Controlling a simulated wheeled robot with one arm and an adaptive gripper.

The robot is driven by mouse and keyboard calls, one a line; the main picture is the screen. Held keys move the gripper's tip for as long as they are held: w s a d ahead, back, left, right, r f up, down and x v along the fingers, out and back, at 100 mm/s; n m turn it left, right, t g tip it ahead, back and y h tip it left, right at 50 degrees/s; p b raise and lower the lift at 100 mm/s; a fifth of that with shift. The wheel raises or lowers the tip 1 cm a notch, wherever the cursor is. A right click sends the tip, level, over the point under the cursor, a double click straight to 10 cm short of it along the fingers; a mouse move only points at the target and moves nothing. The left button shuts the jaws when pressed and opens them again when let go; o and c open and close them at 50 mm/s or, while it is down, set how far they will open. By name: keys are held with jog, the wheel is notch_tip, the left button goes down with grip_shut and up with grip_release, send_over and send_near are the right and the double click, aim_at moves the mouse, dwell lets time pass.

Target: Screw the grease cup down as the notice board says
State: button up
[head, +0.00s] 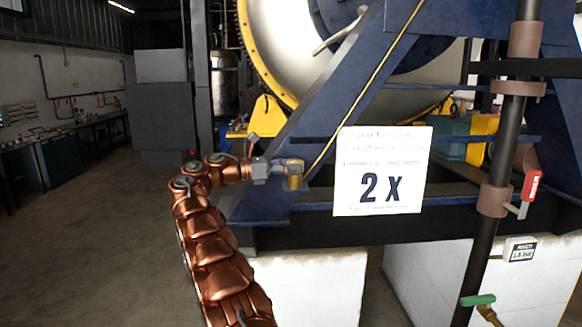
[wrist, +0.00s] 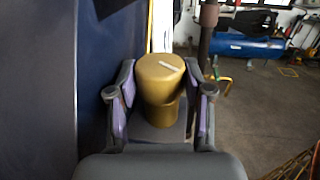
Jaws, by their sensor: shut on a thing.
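The grease cup is a brass-coloured cylinder with a wider cap and a pale mark on its top; it shows in the wrist view (wrist: 161,72) between the fingers. In the head view the cup (head: 294,182) is small, at the blue frame. My gripper (head: 286,168) reaches it from the left, and its purple-lined fingers (wrist: 160,108) are shut on the cup from both sides in the wrist view. The notice board (head: 380,172) is a white sheet with a large "2 X"; its smaller lines are too blurred to read.
Blue frame beams (head: 335,95) stand around the cup, with a yellow-rimmed drum behind. A dark vertical pipe (head: 507,130) carries a red-handled valve (head: 530,186) and a green-handled valve (head: 478,300) at the right. The floor (head: 110,240) at the left is clear.

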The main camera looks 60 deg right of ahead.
dwell(0.8)
jog(key=o, duration=1.2)
jog(key=shift+c, duration=0.2)
jog(key=shift+r, duration=0.1)
jog(key=shift+r, duration=0.1)
jog(key=shift+s+n+t+h, duration=0.2)
jog(key=shift+n+t+h, duration=1)
jog(key=shift+t, duration=0.5)
jog(key=shift+s+a+f+n+t+h+b, duration=0.1)
jog(key=shift+n+t+h+b, duration=0.25)
jog(key=shift+n+t, duration=0.35)
jog(key=shift+s+f+n+t+h+b, duration=0.1)
jog(key=shift+n+t+h+b, duration=0.3)
jog(key=shift+t, duration=0.5)
jog(key=shift+n+t+h+b, duration=0.25)
jog(key=shift+n+t+b, duration=1.35)
jog(key=shift+t, duration=0.5)
jog(key=shift+s+f+n+t+b, duration=0.15)
jog(key=shift+n+t+b, duration=0.25)
jog(key=shift+t+b, duration=0.35)
jog(key=shift+n+t+b, duration=0.3)
jog(key=shift+n+t, duration=0.3)
jog(key=shift+t, duration=0.45)
